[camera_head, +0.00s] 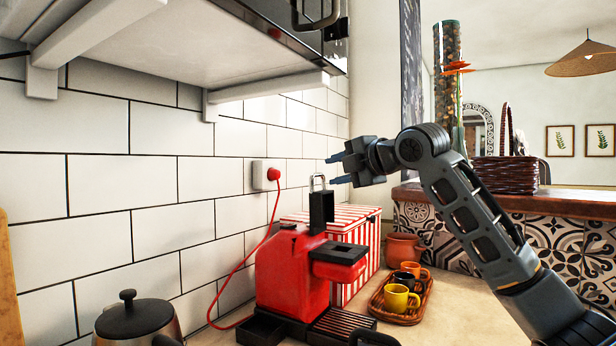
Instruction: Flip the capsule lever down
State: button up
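A red coffee machine (295,270) stands on the counter in the middle of the view. Its capsule lever (320,205), a dark upright block with a metal loop (318,182) at its top, stands raised above the machine. My gripper (333,170) is at the lever's upper right, with its fingers pointing left toward the loop. The two fingers are spread apart with nothing seen between them. The fingertips look close to the loop, but I cannot tell whether they touch it.
A red-and-white striped box (365,235) stands behind the machine. A tray (408,318) with several cups is at its right. A kettle (138,320) is at the lower left. A shelf (180,50) overhangs the upper left. A red cord (255,250) runs to the wall plug.

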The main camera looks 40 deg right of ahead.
aim_at(319, 175)
jog(key=x, duration=0.7)
jog(key=shift+w+p, duration=0.4)
grip_shut()
